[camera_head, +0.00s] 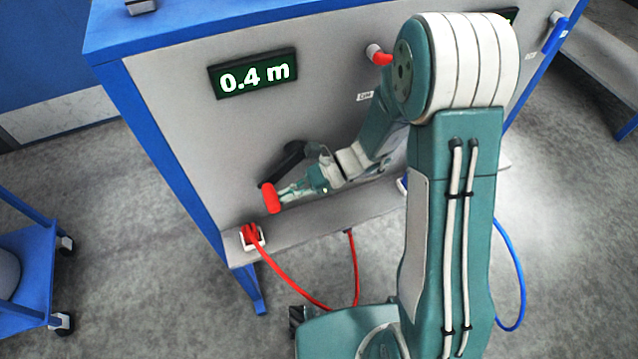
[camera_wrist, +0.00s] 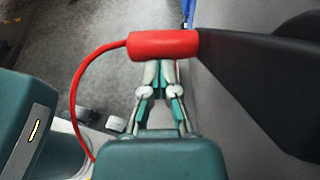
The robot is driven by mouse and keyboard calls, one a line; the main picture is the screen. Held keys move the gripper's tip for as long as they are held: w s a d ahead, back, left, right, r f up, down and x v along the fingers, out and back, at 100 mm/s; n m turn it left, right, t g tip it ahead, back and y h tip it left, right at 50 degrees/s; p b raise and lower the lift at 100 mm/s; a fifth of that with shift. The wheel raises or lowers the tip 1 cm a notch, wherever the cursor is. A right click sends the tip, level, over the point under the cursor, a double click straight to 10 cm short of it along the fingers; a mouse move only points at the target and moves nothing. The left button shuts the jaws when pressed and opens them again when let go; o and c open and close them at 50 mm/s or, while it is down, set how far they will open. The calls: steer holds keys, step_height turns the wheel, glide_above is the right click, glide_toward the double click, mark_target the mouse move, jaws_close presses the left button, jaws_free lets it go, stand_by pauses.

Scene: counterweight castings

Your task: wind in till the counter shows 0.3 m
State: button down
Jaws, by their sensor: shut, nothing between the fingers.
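The counter (camera_head: 253,74) on the grey panel reads 0.4 m in white digits on dark green. A black crank arm (camera_head: 285,161) on the panel carries a red handle (camera_head: 270,198). In the wrist view the red handle (camera_wrist: 164,45) lies crosswise at the end of the black crank arm (camera_wrist: 255,75). My gripper (camera_head: 285,193) is at the handle; in the wrist view its fingertips (camera_wrist: 160,66) are together, right at the near side of the handle and not around it. Whether they touch it I cannot tell.
A red hose (camera_head: 290,283) hangs from a white-framed outlet (camera_head: 251,237) on the lower ledge. Another red fitting (camera_head: 379,55) sits higher on the panel. A blue hose (camera_head: 520,270) hangs at the right. A blue cart (camera_head: 25,265) stands at the left, with open floor between.

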steer(key=shift+s+a+r+g+y, duration=0.15)
steer(key=shift+a+r+y, duration=0.25)
steer(key=shift+y, duration=0.15)
steer(key=shift+s+a+r+g+y, duration=0.15)
steer(key=shift+a+r+y, duration=0.2)
steer(key=shift+y, duration=0.2)
